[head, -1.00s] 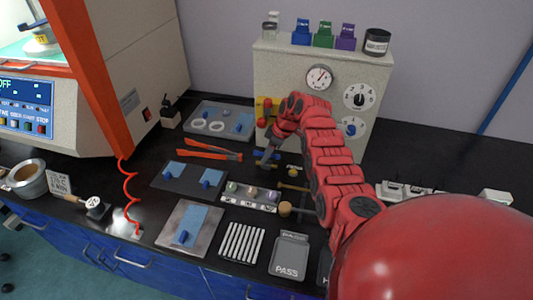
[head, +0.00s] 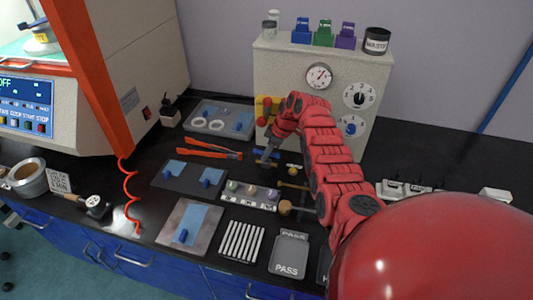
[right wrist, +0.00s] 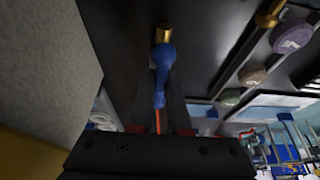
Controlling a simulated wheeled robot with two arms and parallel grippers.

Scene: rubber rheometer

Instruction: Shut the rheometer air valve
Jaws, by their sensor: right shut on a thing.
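The air valve shows as a blue handle (right wrist: 162,65) with a brass fitting (right wrist: 162,33) in the right wrist view. In the head view its blue part (head: 270,154) lies low in front of the grey gauge cabinet. My right gripper (right wrist: 160,108) is shut on the blue handle, with its dark fingers on either side of it. In the head view this gripper (head: 266,161) points down at the valve, partly hiding it. My left gripper is not in view.
The grey cabinet (head: 285,75) with gauge and dials stands behind, with red knobs on a yellow panel (head: 263,112) at its left.

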